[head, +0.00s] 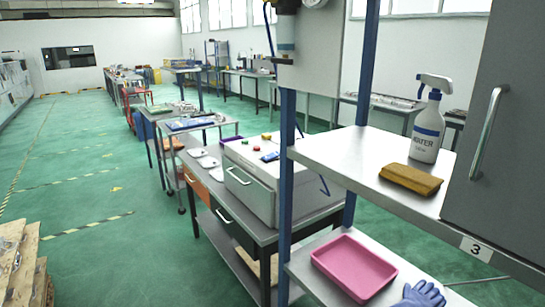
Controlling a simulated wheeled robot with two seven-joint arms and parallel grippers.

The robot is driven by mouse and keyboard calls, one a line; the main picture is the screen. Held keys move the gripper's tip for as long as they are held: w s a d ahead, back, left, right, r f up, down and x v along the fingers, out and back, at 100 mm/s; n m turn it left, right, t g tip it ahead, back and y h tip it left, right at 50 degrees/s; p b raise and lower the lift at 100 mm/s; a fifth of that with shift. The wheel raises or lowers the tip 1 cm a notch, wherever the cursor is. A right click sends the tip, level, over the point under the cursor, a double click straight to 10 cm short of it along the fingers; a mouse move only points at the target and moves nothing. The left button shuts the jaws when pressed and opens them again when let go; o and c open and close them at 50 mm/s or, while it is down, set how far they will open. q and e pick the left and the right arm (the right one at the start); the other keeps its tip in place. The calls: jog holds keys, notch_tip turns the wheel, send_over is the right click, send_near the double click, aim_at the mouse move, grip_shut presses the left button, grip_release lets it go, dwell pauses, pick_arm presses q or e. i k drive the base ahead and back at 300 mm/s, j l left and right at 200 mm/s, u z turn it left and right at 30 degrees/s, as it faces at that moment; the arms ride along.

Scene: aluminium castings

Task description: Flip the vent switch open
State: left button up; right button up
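I cannot pick out a vent switch for certain. A grey panel (325,50) at the top centre carries a silver and blue cylinder-shaped fitting (286,38) and part of a round gauge (314,2), cut off by the top edge. Below and behind it, a grey metal box (250,186) with a front handle stands on a workbench (262,233). Small red, green and yellow knob-like pieces and a blue item show on its top, too small to make out. Neither of my grippers is in view.
Blue posts hold a metal shelf (335,150) with a water spray bottle (430,122) and a folded brown cloth (411,179). A grey cabinet (510,150) stands at right. A pink tray (353,266) and blue gloves (420,297) lie lower. Green floor at left is mostly clear.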

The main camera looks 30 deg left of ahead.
aim_at(269, 157)
jog(key=i+j, duration=0.35)
jog(key=j, duration=0.15)
jog(key=i+j, duration=0.4)
jog(key=i+j+z, duration=0.1)
jog(key=i+j, duration=0.25)
jog(key=j, duration=0.25)
jog(key=i+j, duration=0.35)
jog(key=j, duration=0.15)
